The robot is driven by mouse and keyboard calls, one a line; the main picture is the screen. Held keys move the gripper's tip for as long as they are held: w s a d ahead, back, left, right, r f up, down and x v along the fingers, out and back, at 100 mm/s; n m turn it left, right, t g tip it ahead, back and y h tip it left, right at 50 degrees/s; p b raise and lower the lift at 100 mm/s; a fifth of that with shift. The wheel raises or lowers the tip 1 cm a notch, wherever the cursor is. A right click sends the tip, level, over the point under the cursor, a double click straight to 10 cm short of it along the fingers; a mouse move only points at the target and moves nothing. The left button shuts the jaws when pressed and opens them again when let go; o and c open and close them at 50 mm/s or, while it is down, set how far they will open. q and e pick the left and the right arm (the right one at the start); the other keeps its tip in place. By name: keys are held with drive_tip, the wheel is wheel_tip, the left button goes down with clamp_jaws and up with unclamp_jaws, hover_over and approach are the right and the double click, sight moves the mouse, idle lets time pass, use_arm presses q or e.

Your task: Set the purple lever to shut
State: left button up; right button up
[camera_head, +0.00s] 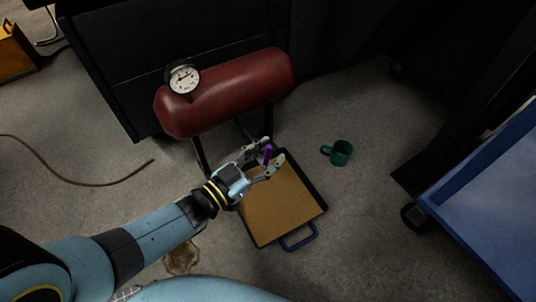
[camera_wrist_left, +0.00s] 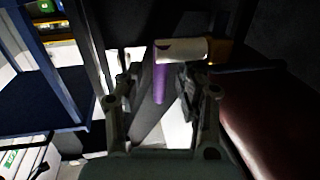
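The purple lever (camera_head: 267,153) shows as a small purple piece at my left gripper (camera_head: 272,155), below the red tank. In the left wrist view the lever (camera_wrist_left: 160,80) points down from a cream-coloured valve body (camera_wrist_left: 180,49) with a brass-coloured fitting (camera_wrist_left: 217,50). My left gripper's fingers (camera_wrist_left: 157,92) are apart, one on each side of the lever in that picture. There is a visible gap on the left side; whether the right finger touches the lever is unclear. My right gripper is not in view.
The red tank (camera_head: 228,92) carries a dial gauge (camera_head: 183,77) and stands on dark legs. A brown-topped board with a blue handle (camera_head: 299,238) lies on the floor under the gripper. A green mug (camera_head: 340,153) stands right of it. A blue cart (camera_head: 490,190) is at right.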

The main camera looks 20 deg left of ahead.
use_arm(q)
drive_tip(key=shift+w, duration=0.1)
drive_tip(key=shift+c, duration=0.4)
clamp_jaws()
